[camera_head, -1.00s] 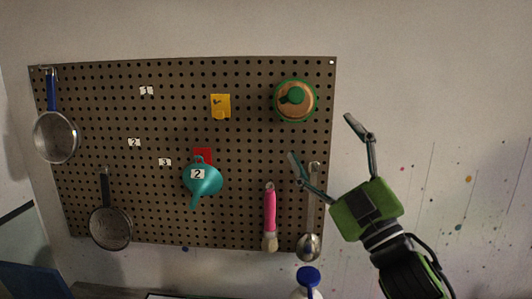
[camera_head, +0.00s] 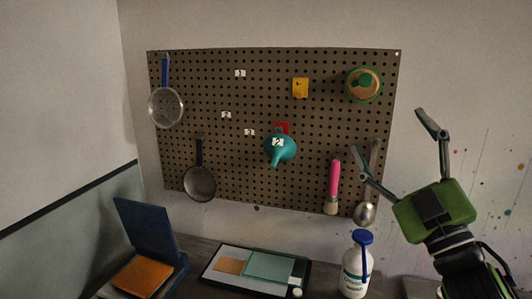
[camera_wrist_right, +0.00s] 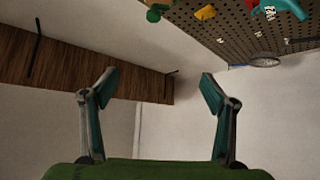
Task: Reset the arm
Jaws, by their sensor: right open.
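My right gripper (camera_head: 397,147) is raised in front of the right edge of the pegboard in the head view. Its two fingers are spread wide and nothing is between them. The left gripper is in neither view.
The pegboard (camera_head: 240,95) holds strainers, a teal funnel (camera_head: 284,148), a pink-handled brush (camera_head: 333,182), a metal ladle (camera_head: 365,212) and a green-rimmed round item (camera_head: 364,84). Below are a white bottle (camera_head: 355,272), a tray (camera_head: 213,274) and a blue box (camera_head: 146,232).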

